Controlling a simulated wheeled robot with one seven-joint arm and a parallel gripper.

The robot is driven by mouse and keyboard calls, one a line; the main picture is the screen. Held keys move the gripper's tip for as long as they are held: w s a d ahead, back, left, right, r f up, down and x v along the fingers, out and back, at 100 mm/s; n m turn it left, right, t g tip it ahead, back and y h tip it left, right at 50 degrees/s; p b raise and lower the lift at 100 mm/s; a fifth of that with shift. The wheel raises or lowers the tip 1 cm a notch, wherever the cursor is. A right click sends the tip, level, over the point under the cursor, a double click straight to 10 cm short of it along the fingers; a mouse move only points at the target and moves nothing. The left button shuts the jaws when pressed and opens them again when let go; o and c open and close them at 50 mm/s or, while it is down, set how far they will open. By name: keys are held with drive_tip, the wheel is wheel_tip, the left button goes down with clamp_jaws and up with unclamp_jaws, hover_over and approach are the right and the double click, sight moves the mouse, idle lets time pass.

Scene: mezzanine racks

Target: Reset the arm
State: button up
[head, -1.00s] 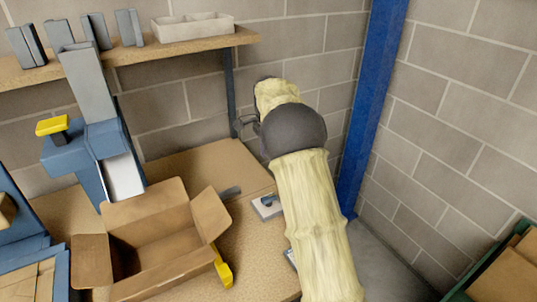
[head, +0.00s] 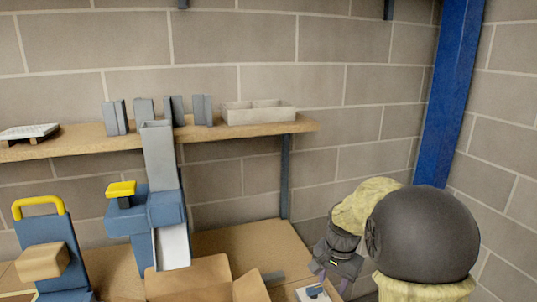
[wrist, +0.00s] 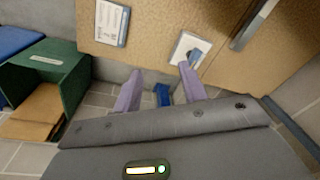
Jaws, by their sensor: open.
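My arm, in a pale cover with a large dark joint, shows at the lower right of the head view. My gripper (head: 335,272) hangs beside the joint, over the right end of the workbench (head: 215,238). In the wrist view its two purple fingers (wrist: 160,85) stand apart with nothing held between them. Beyond the fingertips is a white card with a blue item on it (wrist: 190,48), lying near the bench edge. It also shows below my gripper in the head view (head: 313,293).
An open cardboard box (head: 190,280) and a blue machine with a grey chute (head: 160,155) stand left. A shelf (head: 75,145) holds grey holders and a white tray (head: 258,112). A blue post (head: 450,90) stands right. The wrist view shows a green bin (wrist: 65,75).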

drive_tip(key=s+f+n, duration=0.1)
drive_tip(key=s+n, duration=0.3)
drive_tip(key=s, duration=0.4)
drive_tip(key=s+a+f+n+t, duration=0.1)
drive_tip(key=s+f+n, duration=0.1)
drive_tip(key=s, duration=0.7)
drive_tip(key=shift+s+f+n, duration=0.2)
drive_tip(key=shift+f+n, duration=0.1)
drive_tip(key=shift+n, duration=0.6)
